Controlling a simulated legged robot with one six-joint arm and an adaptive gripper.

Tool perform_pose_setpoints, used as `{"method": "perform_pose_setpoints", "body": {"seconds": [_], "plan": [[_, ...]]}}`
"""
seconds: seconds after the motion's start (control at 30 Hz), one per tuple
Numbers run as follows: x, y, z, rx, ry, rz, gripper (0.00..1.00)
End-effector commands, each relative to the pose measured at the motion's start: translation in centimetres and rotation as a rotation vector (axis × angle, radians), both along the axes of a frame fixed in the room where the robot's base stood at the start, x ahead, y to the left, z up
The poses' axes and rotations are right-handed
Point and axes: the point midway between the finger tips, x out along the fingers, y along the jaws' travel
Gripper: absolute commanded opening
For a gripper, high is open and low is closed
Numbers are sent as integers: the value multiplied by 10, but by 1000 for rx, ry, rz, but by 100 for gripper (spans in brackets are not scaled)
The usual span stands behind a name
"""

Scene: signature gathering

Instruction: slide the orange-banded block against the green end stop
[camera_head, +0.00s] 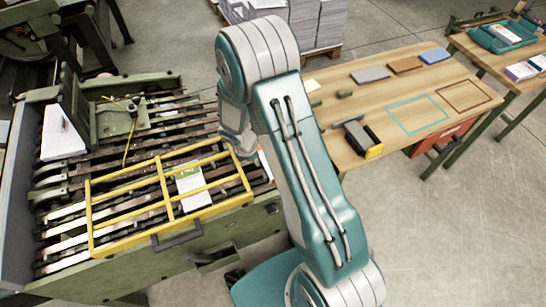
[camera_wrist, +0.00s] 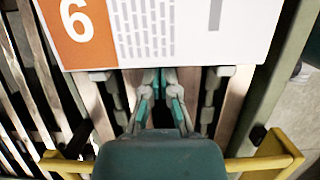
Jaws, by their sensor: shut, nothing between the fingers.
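A white block face with an orange panel bearing a "6" (camera_wrist: 165,30) fills the top of the wrist view. My gripper (camera_wrist: 162,82) is shut and empty, with its teal fingers just below the lower edge of that face. I cannot tell whether they touch it. In the head view my arm hides the gripper, and a white sliver (camera_head: 265,165) shows beside the arm. An upright green plate (camera_head: 76,112) stands at the left of the slatted machine bed. I cannot tell whether it is the end stop.
A yellow guard frame (camera_head: 168,190) lies over the bed, with a white sheet (camera_head: 190,185) beneath it. A white stack (camera_head: 62,135) stands at the left. A wooden table (camera_head: 400,85) with blocks and marked outlines is at the right. Open floor lies in front of it.

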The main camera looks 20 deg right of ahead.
Motion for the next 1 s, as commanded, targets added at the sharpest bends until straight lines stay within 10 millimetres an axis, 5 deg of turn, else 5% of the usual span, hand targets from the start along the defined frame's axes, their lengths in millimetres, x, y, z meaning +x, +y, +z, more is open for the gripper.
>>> {"method": "perform_pose_setpoints", "body": {"seconds": [1.0], "plan": [[0, -40, 0, 0, 1, -1, 0]]}}
